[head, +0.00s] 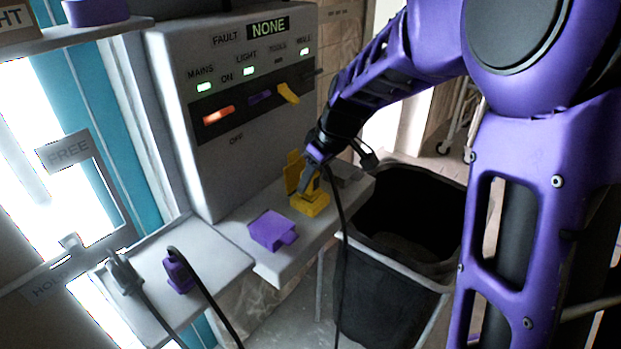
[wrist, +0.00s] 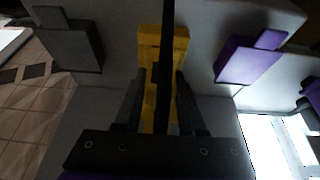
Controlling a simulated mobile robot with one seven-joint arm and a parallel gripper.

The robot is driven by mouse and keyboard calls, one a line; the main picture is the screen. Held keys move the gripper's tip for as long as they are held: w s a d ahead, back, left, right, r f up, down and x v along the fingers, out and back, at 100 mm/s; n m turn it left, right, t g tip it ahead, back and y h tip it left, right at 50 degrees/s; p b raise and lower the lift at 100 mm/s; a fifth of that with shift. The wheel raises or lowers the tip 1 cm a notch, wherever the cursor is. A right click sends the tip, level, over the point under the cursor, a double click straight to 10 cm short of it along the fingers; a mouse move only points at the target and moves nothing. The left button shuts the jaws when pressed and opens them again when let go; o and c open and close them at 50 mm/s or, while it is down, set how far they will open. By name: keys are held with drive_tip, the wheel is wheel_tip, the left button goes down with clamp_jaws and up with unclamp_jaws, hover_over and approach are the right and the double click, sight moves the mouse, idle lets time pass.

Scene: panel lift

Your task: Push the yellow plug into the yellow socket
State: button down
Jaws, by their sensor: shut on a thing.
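The yellow socket (head: 311,208) stands on the grey shelf below the switch panel, with a yellow upright flap (head: 293,171) behind it. My gripper (head: 312,184) is right above the socket, pointing down at it. In the wrist view my gripper (wrist: 160,95) is shut on the yellow plug (wrist: 150,105), whose black cable runs across the picture. The yellow socket (wrist: 178,42) shows beyond the fingertips, in line with the plug. Plug and socket overlap there, so I cannot tell how deep the plug sits.
A purple socket (head: 272,230) stands left of the yellow one; a grey socket (wrist: 69,40) is on its other side. A purple plug (head: 178,272) and a grey plug (head: 124,272) sit on the lower left shelf. A black bin (head: 395,295) stands right of the shelf.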

drive_tip(key=shift+f, duration=0.3)
drive_tip(key=shift+c, duration=2)
unclamp_jaws()
drive_tip(key=shift+r, duration=0.1)
drive_tip(key=p+v, duration=0.2)
drive_tip(key=v, duration=1.5)
drive_tip(key=shift+r, duration=0.15)
